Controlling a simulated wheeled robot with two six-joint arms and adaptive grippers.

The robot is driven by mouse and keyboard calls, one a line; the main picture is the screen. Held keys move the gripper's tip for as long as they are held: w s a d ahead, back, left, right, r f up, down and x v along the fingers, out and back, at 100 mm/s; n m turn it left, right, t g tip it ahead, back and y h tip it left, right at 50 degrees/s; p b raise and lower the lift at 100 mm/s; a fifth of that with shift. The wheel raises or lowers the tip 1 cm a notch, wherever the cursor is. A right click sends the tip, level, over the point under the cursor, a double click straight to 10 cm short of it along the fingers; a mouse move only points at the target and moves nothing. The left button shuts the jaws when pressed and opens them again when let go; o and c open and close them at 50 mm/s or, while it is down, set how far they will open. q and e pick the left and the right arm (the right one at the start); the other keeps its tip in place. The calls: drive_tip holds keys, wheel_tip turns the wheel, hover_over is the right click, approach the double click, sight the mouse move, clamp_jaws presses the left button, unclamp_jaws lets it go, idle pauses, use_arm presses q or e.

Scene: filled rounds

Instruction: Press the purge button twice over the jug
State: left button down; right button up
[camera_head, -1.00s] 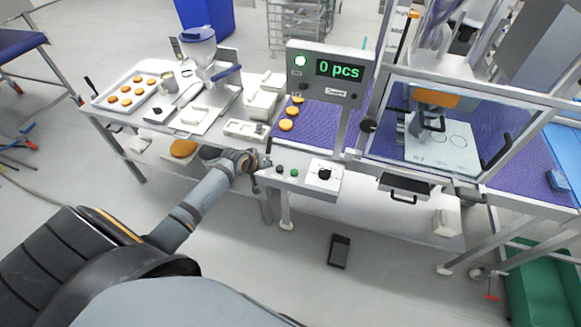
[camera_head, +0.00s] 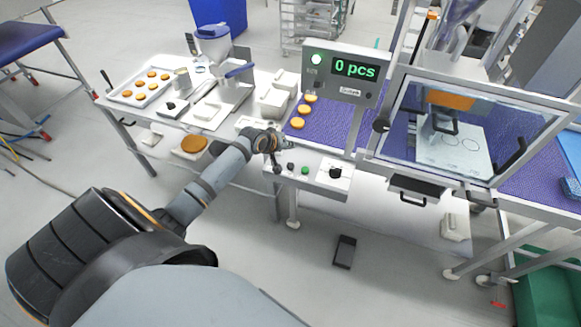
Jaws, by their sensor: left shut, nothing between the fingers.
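My left gripper (camera_head: 279,151) is shut and empty, at the left end of a white control panel (camera_head: 325,175). The panel carries a dark button (camera_head: 291,166), a green button (camera_head: 305,170) and a dark knob (camera_head: 335,173). I cannot read any label, so I cannot tell which one is the purge button. A small grey vessel (camera_head: 182,78), perhaps the jug, stands on the table beside the tray, well away from my gripper. My right gripper is not in view.
A display (camera_head: 354,69) reads "0 pcs" above a purple belt (camera_head: 325,118) with several orange-brown rounds. A tray (camera_head: 140,90) of rounds and a hopper device (camera_head: 213,45) stand left. A guarded machine (camera_head: 465,125) stands right. A dark pedal (camera_head: 344,251) lies on the floor.

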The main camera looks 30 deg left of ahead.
use_arm(q)
drive_tip(key=b, duration=0.6)
hover_over(289, 166)
wheel_tip(289, 166, down, 7)
drive_tip(key=shift+r, duration=0.1)
drive_tip(key=shift+f+b, duration=0.3)
drive_tip(key=shift+f, duration=0.2)
drive_tip(key=shift+f, duration=0.1)
idle(0.4)
drive_tip(key=shift+f, duration=0.3)
